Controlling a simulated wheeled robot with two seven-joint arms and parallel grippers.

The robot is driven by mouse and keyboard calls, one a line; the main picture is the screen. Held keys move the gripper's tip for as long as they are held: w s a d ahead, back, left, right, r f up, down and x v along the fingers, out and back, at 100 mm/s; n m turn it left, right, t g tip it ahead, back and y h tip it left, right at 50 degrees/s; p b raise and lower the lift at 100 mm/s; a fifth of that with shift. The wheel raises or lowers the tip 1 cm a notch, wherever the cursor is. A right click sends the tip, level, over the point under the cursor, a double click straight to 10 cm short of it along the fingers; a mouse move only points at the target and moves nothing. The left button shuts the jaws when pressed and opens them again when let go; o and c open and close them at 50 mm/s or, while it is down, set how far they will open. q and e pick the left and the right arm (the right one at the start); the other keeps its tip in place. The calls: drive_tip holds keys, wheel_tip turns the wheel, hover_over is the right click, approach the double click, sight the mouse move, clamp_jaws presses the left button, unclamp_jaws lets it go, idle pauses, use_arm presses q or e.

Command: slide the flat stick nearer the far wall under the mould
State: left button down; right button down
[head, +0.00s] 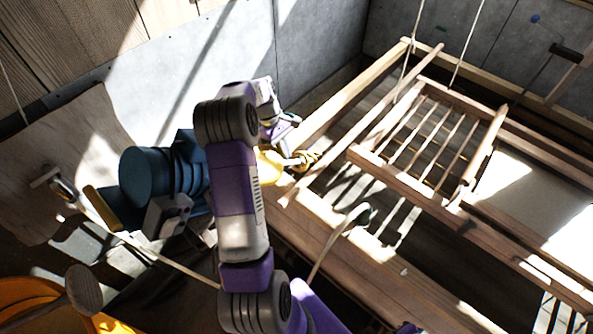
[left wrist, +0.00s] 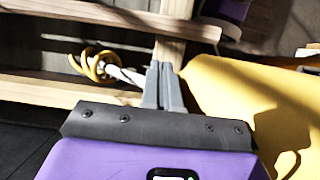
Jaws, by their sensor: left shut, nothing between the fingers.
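The mould (head: 408,183), a wooden frame with several thin slats, hangs on cords over a wooden-framed opening at the right of the head view. A long pale stick (head: 366,123) runs slantwise along the mould's left side; I cannot tell whether it is the flat stick nearer the far wall, or whether any part lies under the mould. My left gripper (head: 288,128) is left of this stick, small and partly hidden by my arm. In the left wrist view its grey fingers (left wrist: 162,84) are shut and empty, close in front of a wooden post (left wrist: 172,42). My right gripper is out of view.
A yellow rope coil (left wrist: 97,65) circles a pale bar left of my fingers. A yellow surface (left wrist: 245,95) lies close on their right. Grey walls (head: 320,40) close off the back.

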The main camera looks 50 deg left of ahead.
use_arm(q)
drive_tip(key=x, duration=0.9)
drive_tip(key=shift+f+b, duration=0.35)
drive_tip(key=shift+b, duration=0.05)
drive_tip(key=d, duration=0.4)
drive_tip(key=w+d+p, duration=0.1)
drive_tip(key=d, duration=0.7)
drive_tip(key=shift+w+d, duration=0.25)
drive_tip(key=shift+d, duration=0.4)
